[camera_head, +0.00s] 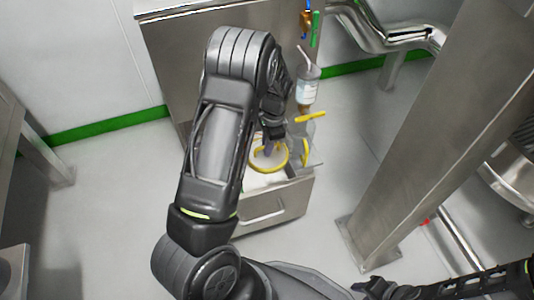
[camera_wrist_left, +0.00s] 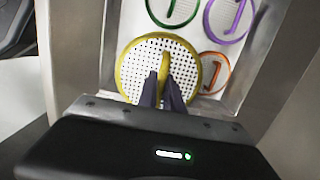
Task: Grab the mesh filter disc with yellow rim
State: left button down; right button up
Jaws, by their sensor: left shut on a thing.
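The mesh filter disc with the yellow rim (camera_wrist_left: 135,65) is a white perforated plate with a yellow upright handle across its middle. In the head view the disc (camera_head: 281,166) is at the open drawer, partly hidden by my left arm. My left gripper (camera_wrist_left: 168,92) is shut on the disc's yellow handle, one dark finger on each side; it also shows in the head view (camera_head: 268,140). My right gripper (camera_head: 372,288) is low in the head view, away from the drawer, and its jaws cannot be made out.
Discs with green (camera_wrist_left: 173,24), purple (camera_wrist_left: 206,23) and orange (camera_wrist_left: 224,70) rims lie beside the yellow one. The open drawer (camera_head: 280,210) has a front handle. A clear bottle (camera_head: 307,92) stands behind. A steel post (camera_head: 430,130) rises at right.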

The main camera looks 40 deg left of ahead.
pick_arm(q)
jog(key=shift+r, duration=0.95)
pick_arm(e)
jog(key=shift+s+r, duration=0.1)
jog(key=shift+r, duration=0.2)
